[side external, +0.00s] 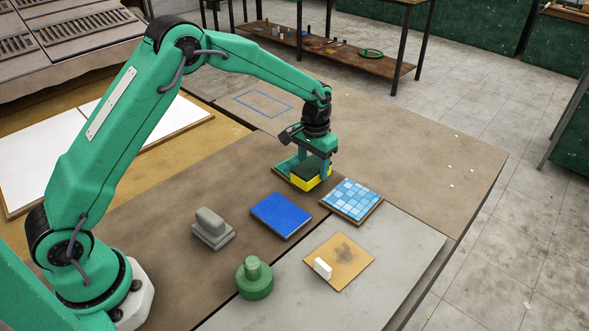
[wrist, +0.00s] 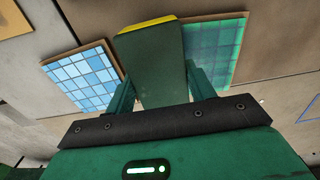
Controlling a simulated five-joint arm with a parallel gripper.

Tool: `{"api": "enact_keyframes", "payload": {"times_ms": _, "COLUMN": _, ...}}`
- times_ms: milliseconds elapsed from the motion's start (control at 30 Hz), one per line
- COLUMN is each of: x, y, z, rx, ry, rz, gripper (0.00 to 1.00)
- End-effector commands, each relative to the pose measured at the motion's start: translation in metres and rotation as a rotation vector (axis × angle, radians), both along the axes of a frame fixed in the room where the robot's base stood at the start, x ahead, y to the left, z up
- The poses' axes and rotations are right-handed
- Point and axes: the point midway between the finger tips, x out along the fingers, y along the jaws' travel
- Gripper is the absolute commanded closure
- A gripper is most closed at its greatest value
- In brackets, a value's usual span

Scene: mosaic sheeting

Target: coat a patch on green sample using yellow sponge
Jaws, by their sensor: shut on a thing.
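My gripper (side external: 314,166) is shut on the yellow sponge (side external: 304,182), which has a dark green top and a yellow lower layer. In the wrist view the sponge (wrist: 150,62) sits between the two fingers, its yellow edge at the far end. The green sample (side external: 283,168) is a tiled square on a brown board, mostly hidden behind the sponge and gripper in the side view. In the wrist view the green sample (wrist: 228,38) shows to the right of the sponge, partly covered by it and a finger. I cannot tell whether the sponge touches it.
A blue tiled sample (side external: 352,198) lies to the right, and a plain blue pad (side external: 281,215) in front. A grey block (side external: 212,228), a green round knobbed tool (side external: 254,278) and a tan board (side external: 350,272) with a white piece stand nearer. The table at back right is clear.

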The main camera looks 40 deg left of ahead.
Motion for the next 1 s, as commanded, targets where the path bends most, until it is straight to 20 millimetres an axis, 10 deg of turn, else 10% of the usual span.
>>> {"api": "enact_keyframes", "payload": {"times_ms": 600, "x": 0.001, "y": 0.001, "z": 0.066, "rx": 0.0, "ry": -0.004, "rz": 0.001, "gripper": 0.64}}
{"api": "enact_keyframes", "payload": {"times_ms": 1000, "x": 0.0, "y": 0.001, "z": 0.076, "rx": 0.0, "ry": -0.002, "rz": 0.001, "gripper": 0.64}}
